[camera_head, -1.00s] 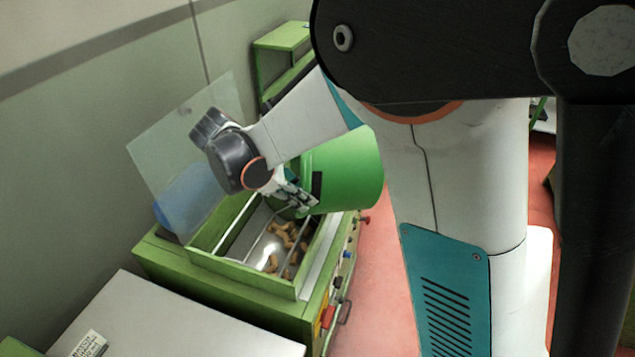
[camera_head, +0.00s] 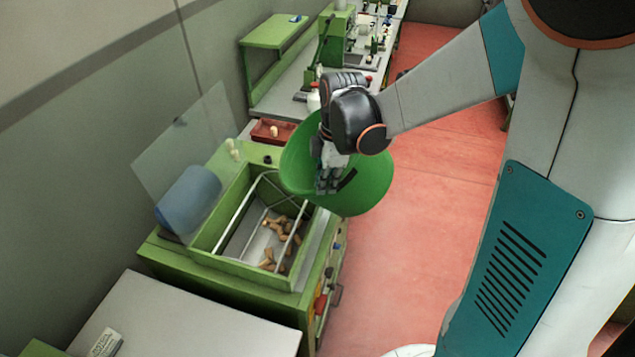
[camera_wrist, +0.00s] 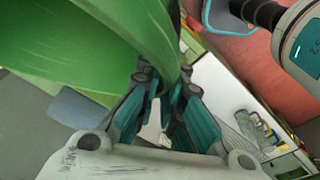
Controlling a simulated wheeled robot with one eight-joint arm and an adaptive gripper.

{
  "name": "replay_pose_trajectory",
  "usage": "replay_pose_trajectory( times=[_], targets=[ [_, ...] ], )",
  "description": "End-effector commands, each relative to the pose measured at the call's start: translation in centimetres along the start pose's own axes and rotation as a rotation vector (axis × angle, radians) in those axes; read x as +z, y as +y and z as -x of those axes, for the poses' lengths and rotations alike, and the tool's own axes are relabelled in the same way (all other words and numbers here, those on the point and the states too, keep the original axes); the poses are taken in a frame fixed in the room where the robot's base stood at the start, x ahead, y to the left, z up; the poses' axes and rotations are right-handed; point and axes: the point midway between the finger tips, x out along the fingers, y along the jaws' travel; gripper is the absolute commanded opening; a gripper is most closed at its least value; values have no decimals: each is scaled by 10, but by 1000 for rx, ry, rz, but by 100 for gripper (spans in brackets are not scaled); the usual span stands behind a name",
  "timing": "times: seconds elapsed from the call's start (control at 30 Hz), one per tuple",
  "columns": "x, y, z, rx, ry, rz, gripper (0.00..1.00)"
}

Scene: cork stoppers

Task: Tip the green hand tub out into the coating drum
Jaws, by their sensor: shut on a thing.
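The green hand tub (camera_head: 372,182) hangs in the air beside the right edge of the coating drum, partly over the red floor. It is tilted, with its wide mouth toward the left. My gripper (camera_head: 327,186) is shut on its rim; the wrist view also shows the fingers (camera_wrist: 163,92) on the edge of the tub (camera_wrist: 75,45). No corks show in the part of the tub I can see; its bottom is hidden. The coating drum (camera_head: 243,267) is an open green box with metal rods across it. Several tan corks (camera_head: 277,228) lie inside it.
A tilted clear lid (camera_head: 180,140) and a blue cylinder (camera_head: 190,197) stand behind the drum. A red tray (camera_head: 270,132) sits beyond it. A white-topped cabinet (camera_head: 190,320) is in front. The red floor (camera_head: 415,215) at right is clear.

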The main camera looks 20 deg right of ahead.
Motion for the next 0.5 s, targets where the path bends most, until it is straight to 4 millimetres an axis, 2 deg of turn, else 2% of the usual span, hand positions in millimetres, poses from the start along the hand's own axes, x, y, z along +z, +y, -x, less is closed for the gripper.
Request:
replay_pose_trajectory(
  times=[0.4, 0.5],
  targets=[
    [24, 2, 25, 7, 371, -19, 0],
    [25, 1, 16, 5, 453, -20, 0]
  ],
)
